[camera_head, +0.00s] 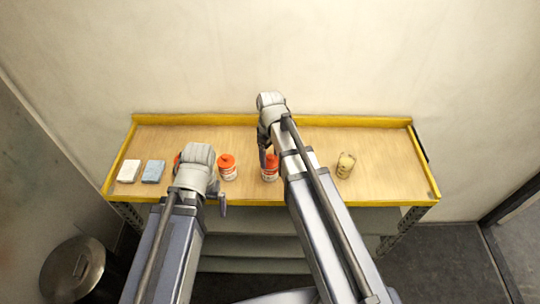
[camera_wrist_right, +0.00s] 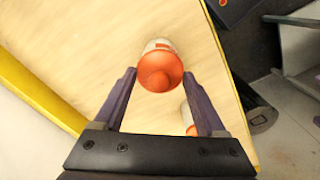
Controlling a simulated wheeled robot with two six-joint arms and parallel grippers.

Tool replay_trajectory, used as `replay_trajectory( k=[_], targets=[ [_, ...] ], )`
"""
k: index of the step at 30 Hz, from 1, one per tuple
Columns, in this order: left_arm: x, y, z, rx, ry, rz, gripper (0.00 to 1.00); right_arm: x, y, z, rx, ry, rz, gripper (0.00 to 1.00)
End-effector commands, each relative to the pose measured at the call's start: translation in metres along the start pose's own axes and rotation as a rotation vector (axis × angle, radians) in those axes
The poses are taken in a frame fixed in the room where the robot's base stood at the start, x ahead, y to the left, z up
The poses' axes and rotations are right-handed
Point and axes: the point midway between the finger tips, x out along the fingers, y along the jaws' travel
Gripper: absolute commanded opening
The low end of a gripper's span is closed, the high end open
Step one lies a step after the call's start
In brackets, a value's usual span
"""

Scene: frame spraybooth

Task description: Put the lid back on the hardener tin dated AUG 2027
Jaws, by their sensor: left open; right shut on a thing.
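Three orange-and-white tins show in the head view. One orange-topped tin (camera_head: 269,170) stands under my right gripper (camera_head: 266,150). I cannot tell whether the fingers grip the lid or the body. A second tin (camera_head: 227,168) stands to its left. A third orange piece (camera_head: 178,158) is mostly hidden by my left arm. My left gripper (camera_head: 222,200) is open and empty near the front edge. No date is readable.
The wooden bench top (camera_head: 320,140) has a raised yellow rim (camera_head: 280,117). A white block (camera_head: 129,171) and a blue-grey block (camera_head: 153,171) lie at the left. A jar with pale contents (camera_head: 345,165) stands right of my right arm. A metal bin (camera_head: 73,268) stands on the floor.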

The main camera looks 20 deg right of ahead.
Motion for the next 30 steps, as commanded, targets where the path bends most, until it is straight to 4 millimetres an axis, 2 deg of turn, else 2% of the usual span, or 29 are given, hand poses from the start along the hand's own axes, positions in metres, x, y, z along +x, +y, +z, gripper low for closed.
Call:
replay_trajectory(
  k=[4, 5, 11, 23, 30],
  targets=[
    [0.000, 0.000, 0.000, 0.000, 0.000, 0.000, 1.00, 0.000, 0.000, 0.000, 0.000, 0.000, 0.000, 0.23],
    [0.000, 0.000, 0.000, 0.000, 0.000, 0.000, 1.00, 0.000, 0.000, 0.000, 0.000, 0.000, 0.000, 0.77],
    [0.000, 0.000, 0.000, 0.000, 0.000, 0.000, 1.00, 0.000, 0.000, 0.000, 0.000, 0.000, 0.000, 0.99],
    [-0.001, 0.000, 0.000, 0.001, 0.000, 0.000, 1.00, -0.001, 0.000, 0.000, 0.000, 0.000, 0.000, 1.00],
    [-0.011, -0.001, 0.001, 0.000, 0.000, 0.000, 1.00, -0.011, 0.000, 0.000, 0.000, 0.000, 0.000, 1.00]
  ],
)
